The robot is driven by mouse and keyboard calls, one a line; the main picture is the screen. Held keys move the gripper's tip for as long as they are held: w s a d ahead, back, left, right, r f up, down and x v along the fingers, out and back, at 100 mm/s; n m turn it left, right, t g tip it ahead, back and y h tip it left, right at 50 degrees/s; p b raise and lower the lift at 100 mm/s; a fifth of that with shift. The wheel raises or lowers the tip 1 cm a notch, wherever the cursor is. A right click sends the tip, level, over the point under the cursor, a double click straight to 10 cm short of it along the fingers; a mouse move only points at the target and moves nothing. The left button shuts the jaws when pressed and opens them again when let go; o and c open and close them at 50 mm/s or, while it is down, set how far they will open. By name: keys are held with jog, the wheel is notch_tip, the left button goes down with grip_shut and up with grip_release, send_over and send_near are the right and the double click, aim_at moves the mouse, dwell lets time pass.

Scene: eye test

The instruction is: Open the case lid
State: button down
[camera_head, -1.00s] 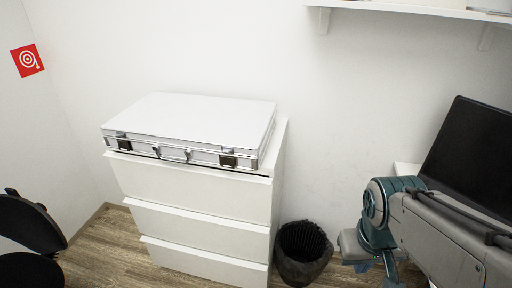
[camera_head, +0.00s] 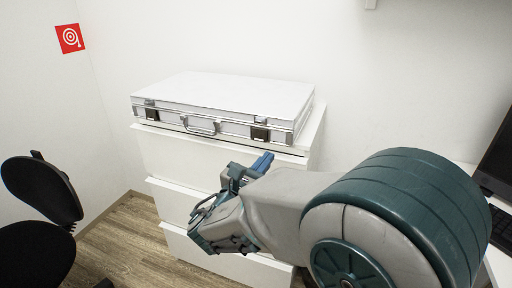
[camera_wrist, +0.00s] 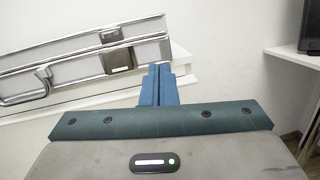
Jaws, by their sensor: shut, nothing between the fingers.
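A white case (camera_head: 222,98) with metal edges lies flat on a white drawer cabinet, its lid (camera_head: 235,92) down. A handle (camera_head: 200,126) and two dark latches, the left (camera_head: 151,112) and the right (camera_head: 260,133), are on its front face. My gripper (camera_head: 266,160) is in front of the cabinet, just below and apart from the right latch. In the wrist view, its blue fingers (camera_wrist: 159,84) are together and empty. The case front with the right latch (camera_wrist: 119,60) and handle (camera_wrist: 28,90) shows to their upper left there.
The white cabinet (camera_head: 172,156) has several drawers and stands against the wall. A black chair (camera_head: 42,190) is at the left. A desk with a dark monitor and keyboard (camera_head: 502,226) is at the right. Wooden floor (camera_head: 125,225) shows left of the cabinet.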

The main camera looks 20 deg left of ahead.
aim_at(256, 134)
jog(key=s+a+n+t+y, duration=0.1)
jog(key=a+n+t+y, duration=0.15)
jog(key=a, duration=0.35)
jog(key=shift+n+g+y, duration=0.25)
jog(key=shift+g, duration=0.1)
jog(key=x, duration=0.3)
jog(key=b+x, duration=0.1)
jog(key=x, duration=0.5)
jog(key=shift+w+d, duration=0.2)
jog(key=shift+d, duration=0.2)
jog(key=shift+r, duration=0.15)
